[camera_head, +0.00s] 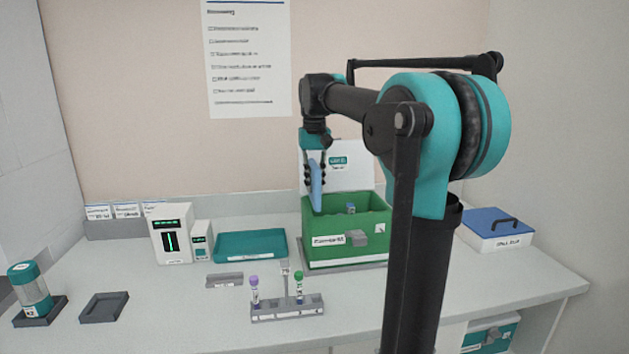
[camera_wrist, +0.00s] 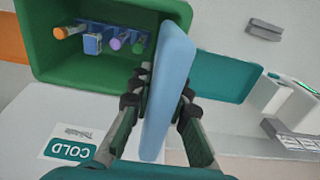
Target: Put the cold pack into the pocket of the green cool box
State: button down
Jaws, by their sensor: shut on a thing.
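The cold pack (camera_head: 317,184) is a flat light blue slab; it also shows in the wrist view (camera_wrist: 168,85). My gripper (camera_head: 314,170) is shut on it and holds it upright, edge down, over the left part of the green cool box (camera_head: 375,221). In the wrist view my gripper's fingers (camera_wrist: 158,105) press on both faces of the pack. The open box (camera_wrist: 60,72) shows several capped tubes and a small blue and white item inside, along one wall. The pocket cannot be made out; the pack hides part of the box. The pack's lower end is near the box's rim.
A teal tray (camera_head: 250,245) lies left of the box, with white devices (camera_head: 172,234) beyond it. A rack (camera_head: 288,308) with two capped tubes stands in front. A blue-lidded white box (camera_head: 497,229) is at right.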

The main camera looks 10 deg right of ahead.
jog(key=shift+f, duration=0.25)
jog(key=shift+f, duration=0.3)
jog(key=shift+f, duration=1.7)
jog(key=shift+s+f, duration=0.1)
jog(key=shift+f, duration=0.1)
jog(key=shift+s+f, duration=0.2)
jog(key=shift+f, duration=0.25)
jog(key=shift+w+f, duration=0.15)
jog(key=shift+f, duration=0.5)
jog(key=shift+d+f, duration=0.1)
jog(key=shift+f, duration=0.25)
